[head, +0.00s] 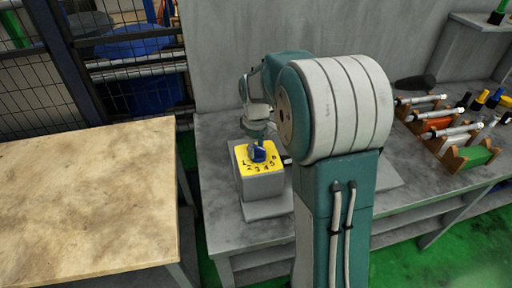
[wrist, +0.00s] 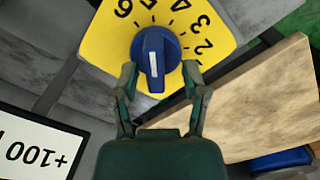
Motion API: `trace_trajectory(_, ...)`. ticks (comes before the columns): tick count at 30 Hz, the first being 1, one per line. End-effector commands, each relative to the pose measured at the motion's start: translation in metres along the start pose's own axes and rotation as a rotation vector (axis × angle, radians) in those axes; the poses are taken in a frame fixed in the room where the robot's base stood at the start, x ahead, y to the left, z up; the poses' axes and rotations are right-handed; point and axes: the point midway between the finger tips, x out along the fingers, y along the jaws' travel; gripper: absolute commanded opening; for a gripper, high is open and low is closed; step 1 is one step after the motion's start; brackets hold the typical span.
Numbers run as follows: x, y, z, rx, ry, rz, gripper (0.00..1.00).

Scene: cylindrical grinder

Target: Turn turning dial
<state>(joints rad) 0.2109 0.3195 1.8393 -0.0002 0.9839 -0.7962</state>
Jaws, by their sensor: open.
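The dial (wrist: 155,52) is a blue round knob with a raised bar and a white mark on the bar's lower half in the wrist view. It sits on a yellow plate (wrist: 101,38) with black numbers around it. In the head view the dial (head: 258,155) is on a grey box with a yellow top (head: 240,150), partly hidden by my gripper. My gripper (wrist: 160,72) is open. Its two fingers are at either side of the bar's lower end, with gaps visible; I cannot tell whether either touches the knob.
The box stands on a grey workbench (head: 225,233). A wooden-topped table (head: 90,205) is at left. Racks with pen-like tools (head: 470,157) are on the bench at right. A white sign reading "+100" (wrist: 35,145) shows at lower left of the wrist view.

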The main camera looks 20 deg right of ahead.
Motion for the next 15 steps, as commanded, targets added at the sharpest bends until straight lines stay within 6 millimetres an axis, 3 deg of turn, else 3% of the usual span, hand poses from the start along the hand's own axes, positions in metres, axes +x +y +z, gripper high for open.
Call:
trace_trajectory(8, 0.0031, 0.0011, 0.0007, 0.001, 0.002, 0.0, 0.57)
trace_trajectory(9, 0.003, 0.0008, 0.0005, 0.001, 0.001, 0.001, 0.53)
trace_trajectory(12, 0.0031, 0.0004, -0.0001, 0.001, 0.001, 0.001, 0.08)
trace_trajectory(13, 0.0031, 0.0004, 0.0, 0.001, 0.001, 0.001, 0.0)
trace_trajectory(15, 0.0031, 0.0007, 0.0, 0.001, 0.001, 0.001, 0.0)
